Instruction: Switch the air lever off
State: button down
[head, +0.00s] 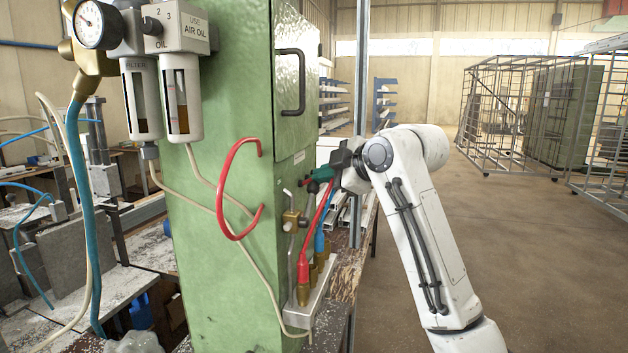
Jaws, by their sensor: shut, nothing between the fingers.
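A small lever with a dark round knob (313,187) stands on the right side of the green cabinet, above a brass valve fitting (291,222). A thin bent metal rod rises beside the fitting. My gripper (312,176) reaches in from the right, with dark jaws and green fingers at the knob's height. The fingers are shut and empty, close to the knob; I cannot tell whether they touch it.
The green cabinet (225,130) fills the centre. Red and blue hoses plug into a grey manifold (318,298) below the lever. A pressure gauge (90,24) and the air and oil filter bowls (182,95) hang at upper left. Floor on the right is open before wire cages (515,115).

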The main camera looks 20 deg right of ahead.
jog(key=shift+w+d+f, duration=0.45)
jog(key=shift+w+f, duration=0.2)
dwell(0.9)
